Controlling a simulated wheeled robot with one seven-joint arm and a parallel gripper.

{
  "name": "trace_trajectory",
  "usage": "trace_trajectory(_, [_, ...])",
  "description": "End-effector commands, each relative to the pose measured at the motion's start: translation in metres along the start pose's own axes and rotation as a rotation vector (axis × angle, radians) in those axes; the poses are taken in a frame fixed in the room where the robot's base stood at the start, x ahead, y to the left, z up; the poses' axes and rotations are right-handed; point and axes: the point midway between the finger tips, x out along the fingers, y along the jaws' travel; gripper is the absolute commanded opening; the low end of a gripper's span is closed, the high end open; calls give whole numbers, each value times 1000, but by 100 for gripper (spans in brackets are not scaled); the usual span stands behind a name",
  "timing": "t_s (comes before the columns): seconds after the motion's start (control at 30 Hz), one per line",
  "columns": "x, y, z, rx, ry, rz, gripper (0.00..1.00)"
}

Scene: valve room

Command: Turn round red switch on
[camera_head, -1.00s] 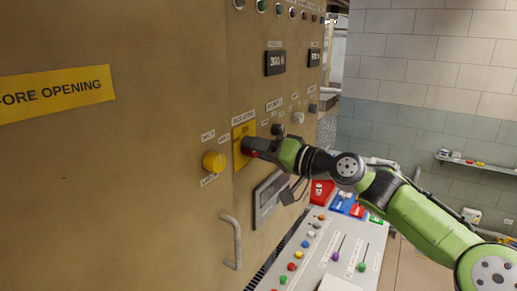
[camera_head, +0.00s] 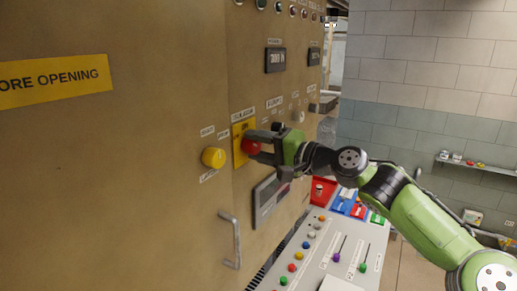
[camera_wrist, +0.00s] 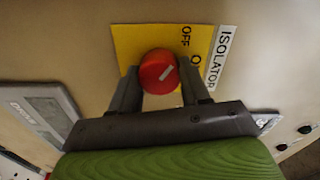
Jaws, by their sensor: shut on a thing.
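The round red switch (camera_head: 250,146) sits on a yellow plate (camera_head: 238,157) on the tan cabinet front. An ISOLATOR label (camera_wrist: 220,57) is beside the plate. My gripper (camera_head: 260,147) is at the switch, with one finger on each side of it. In the wrist view my gripper (camera_wrist: 160,88) is shut on the switch. The switch's lower edge is close to the gripper body.
A yellow knob (camera_head: 214,157) is left of the switch, and a metal handle (camera_head: 233,240) is below. A grey panel screen (camera_head: 268,198) is under my gripper. A sloping console (camera_head: 325,243) with several coloured buttons and levers stands below right.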

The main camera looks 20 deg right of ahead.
Motion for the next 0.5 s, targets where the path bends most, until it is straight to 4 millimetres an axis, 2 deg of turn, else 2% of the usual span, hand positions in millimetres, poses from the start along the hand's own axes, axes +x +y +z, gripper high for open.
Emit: trace_trajectory(0.5, [0,2,0,489,-9,10,16])
